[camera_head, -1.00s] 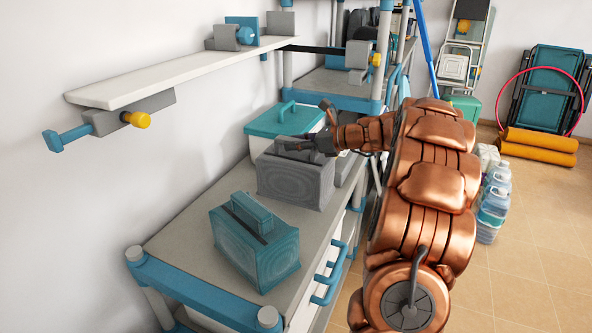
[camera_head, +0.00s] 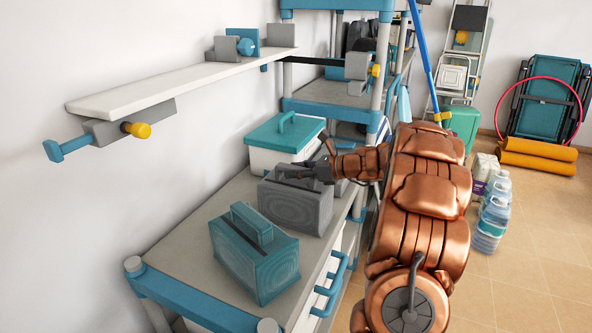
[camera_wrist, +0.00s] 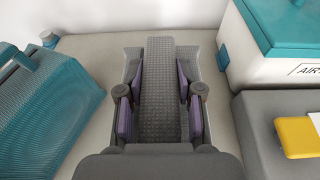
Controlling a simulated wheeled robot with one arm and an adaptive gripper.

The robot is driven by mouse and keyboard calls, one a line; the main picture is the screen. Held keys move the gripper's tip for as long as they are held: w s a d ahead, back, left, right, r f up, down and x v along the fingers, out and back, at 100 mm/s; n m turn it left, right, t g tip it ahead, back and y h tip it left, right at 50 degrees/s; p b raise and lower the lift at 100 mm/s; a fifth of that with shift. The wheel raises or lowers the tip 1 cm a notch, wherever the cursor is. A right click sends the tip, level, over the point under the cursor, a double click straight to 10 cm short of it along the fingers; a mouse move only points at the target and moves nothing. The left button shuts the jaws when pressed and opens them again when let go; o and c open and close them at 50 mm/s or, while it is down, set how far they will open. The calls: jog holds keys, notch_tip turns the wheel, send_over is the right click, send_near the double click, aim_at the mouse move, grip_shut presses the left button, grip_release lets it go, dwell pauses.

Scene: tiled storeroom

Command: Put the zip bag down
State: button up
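The only thing I take for the zip bag is a boxy dark grey bag (camera_head: 297,208) with a top handle. It stands upright low over the grey shelf top, in the middle of the head view. Its underside appears to meet the shelf, but I cannot be sure of contact. My gripper (camera_head: 318,172) reaches it from the right at the handle. In the wrist view, the purple-padded fingers of my gripper (camera_wrist: 160,105) flank the bag's ribbed grey handle (camera_wrist: 160,60) closely on both sides. The exact pad contact is hard to see.
A teal ribbed case (camera_head: 255,260) stands in front of the bag on the grey shelf top (camera_head: 185,245). A white tub with a teal lid (camera_head: 285,130) stands behind it. A white wall shelf (camera_head: 180,75) hangs above. Water bottles (camera_head: 492,222) stand on the floor at right.

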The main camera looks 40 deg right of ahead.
jog(key=o, duration=0.4)
jog(key=shift+r, duration=0.1)
jog(key=v, duration=1.2)
jog(key=shift+s, duration=0.1)
dwell(0.4)
